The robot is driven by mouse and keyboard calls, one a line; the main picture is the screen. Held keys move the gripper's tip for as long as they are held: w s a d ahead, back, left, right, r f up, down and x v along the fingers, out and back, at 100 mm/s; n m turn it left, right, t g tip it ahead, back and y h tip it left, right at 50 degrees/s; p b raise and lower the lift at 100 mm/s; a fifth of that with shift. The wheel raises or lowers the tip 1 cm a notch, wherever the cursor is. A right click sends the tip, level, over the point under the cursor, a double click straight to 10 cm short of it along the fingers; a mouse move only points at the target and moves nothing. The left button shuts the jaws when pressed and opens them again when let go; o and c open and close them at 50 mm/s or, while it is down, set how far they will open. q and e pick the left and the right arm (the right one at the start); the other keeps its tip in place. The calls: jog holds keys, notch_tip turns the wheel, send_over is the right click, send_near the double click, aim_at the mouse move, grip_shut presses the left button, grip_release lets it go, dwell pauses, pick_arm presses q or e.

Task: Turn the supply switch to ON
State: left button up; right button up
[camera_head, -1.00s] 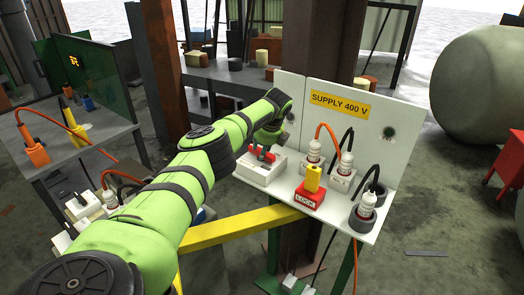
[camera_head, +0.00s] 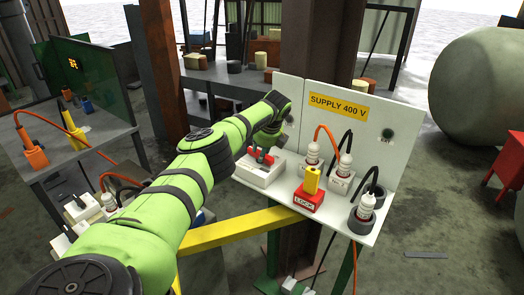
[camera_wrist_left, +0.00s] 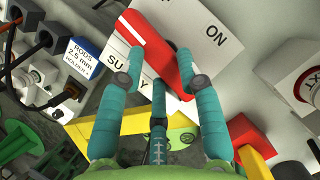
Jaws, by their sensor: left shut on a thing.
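The supply switch is a white box (camera_head: 258,175) with a red handle, on the shelf of the SUPPLY 400 V panel (camera_head: 392,115). In the left wrist view the red handle (camera_wrist_left: 149,38) lies slanted across the white plate (camera_wrist_left: 213,66). ON is printed at the plate's upper right, and part of SUPPLY shows below the handle. My left gripper (camera_wrist_left: 160,66) is shut on the handle, with its teal fingers on both sides of it. In the head view the gripper (camera_head: 263,151) is small and partly hidden by my arm. My right gripper is out of view.
A red LOCK block (camera_head: 308,201) with a yellow piece (camera_head: 312,180) stands right of the switch. Sockets with white plugs (camera_head: 344,166) and orange and black cables stand beyond it. A yellow beam (camera_head: 240,229) runs below the shelf. A side table (camera_head: 90,132) stands left.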

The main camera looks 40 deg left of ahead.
pick_arm(q)
jog(key=shift+s+d+f, duration=0.1)
jog(key=shift+s+f, duration=0.25)
jog(key=shift+f, duration=0.3)
jog(key=o, duration=1.2)
jog(key=shift+r, duration=0.1)
jog(key=shift+s, duration=0.1)
jog(key=shift+r+p, duration=0.65)
jog(key=shift+p, duration=0.2)
jog(key=p+v, duration=0.2)
jog(key=w+p+v, duration=0.1)
jog(key=p+v, duration=0.3)
jog(key=p, duration=0.1)
jog(key=shift+w+d+r, duration=0.2)
jog(key=shift+d+r, duration=0.15)
jog(key=shift+r, duration=0.1)
jog(key=shift+f, duration=0.1)
jog(key=v, duration=1.2)
jog(key=shift+w, duration=0.1)
